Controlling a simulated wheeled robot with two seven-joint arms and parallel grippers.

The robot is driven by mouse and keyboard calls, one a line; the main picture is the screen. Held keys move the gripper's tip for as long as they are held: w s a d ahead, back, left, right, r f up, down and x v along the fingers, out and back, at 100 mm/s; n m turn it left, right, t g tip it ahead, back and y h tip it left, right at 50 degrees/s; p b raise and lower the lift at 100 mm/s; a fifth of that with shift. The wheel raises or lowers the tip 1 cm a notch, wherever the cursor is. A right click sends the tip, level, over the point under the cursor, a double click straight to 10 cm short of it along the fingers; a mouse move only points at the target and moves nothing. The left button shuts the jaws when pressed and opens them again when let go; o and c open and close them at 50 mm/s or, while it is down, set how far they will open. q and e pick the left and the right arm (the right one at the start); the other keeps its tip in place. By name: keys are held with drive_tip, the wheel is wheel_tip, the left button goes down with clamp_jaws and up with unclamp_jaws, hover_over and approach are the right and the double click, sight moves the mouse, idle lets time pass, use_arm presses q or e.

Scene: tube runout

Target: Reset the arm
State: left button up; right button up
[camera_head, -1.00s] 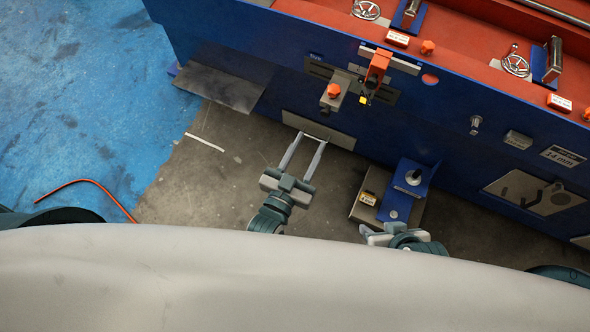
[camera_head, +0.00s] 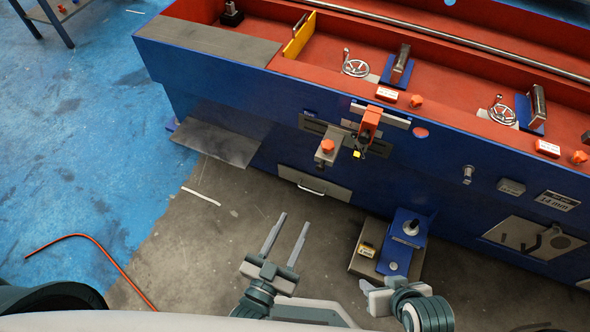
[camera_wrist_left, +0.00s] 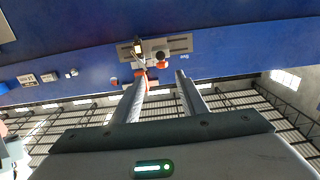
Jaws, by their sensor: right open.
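My left gripper (camera_head: 287,240) is open and empty, with its two long fingers apart, above the grey floor in front of the blue machine (camera_head: 235,82). Its fingers also show apart in the left wrist view (camera_wrist_left: 163,82), with the machine's blue side beyond them. My right gripper (camera_head: 366,286) is at the lower middle of the head view, close to the blue bracket stand, with nothing visible in it. The contact between the right gripper and the stand cannot be told.
A blue bracket stand (camera_head: 394,268) on a grey base is right of my left gripper. An orange clamp (camera_head: 369,121) and a block with an orange knob (camera_head: 327,147) stick out from the machine. A grey plate (camera_head: 216,135) juts out at left. An orange cable (camera_head: 110,255) lies on the floor.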

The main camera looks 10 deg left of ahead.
drive_tip(key=shift+s, duration=0.15)
drive_tip(key=shift+f, duration=0.1)
use_arm(q)
drive_tip(key=s+a+f+g+y, duration=0.1)
drive_tip(key=a+f+g+y, duration=0.1)
drive_tip(key=a+f+g, duration=0.45)
drive_tip(key=s+a+n+g+y, duration=0.1)
drive_tip(key=s+a+g+y, duration=0.1)
drive_tip(key=s+a+g, duration=0.55)
wheel_tip(320, 180, down, 17)
drive_tip(key=s+t+p, duration=0.2)
drive_tip(key=p, duration=1.1)
drive_tip(key=shift+a+r, duration=0.2)
drive_tip(key=shift+a, duration=0.25)
use_arm(e)
wheel_tip(320, 180, down, 17)
drive_tip(key=shift+s+d+r, duration=0.15)
drive_tip(key=shift+d+r, duration=0.05)
drive_tip(key=shift+d, duration=0.25)
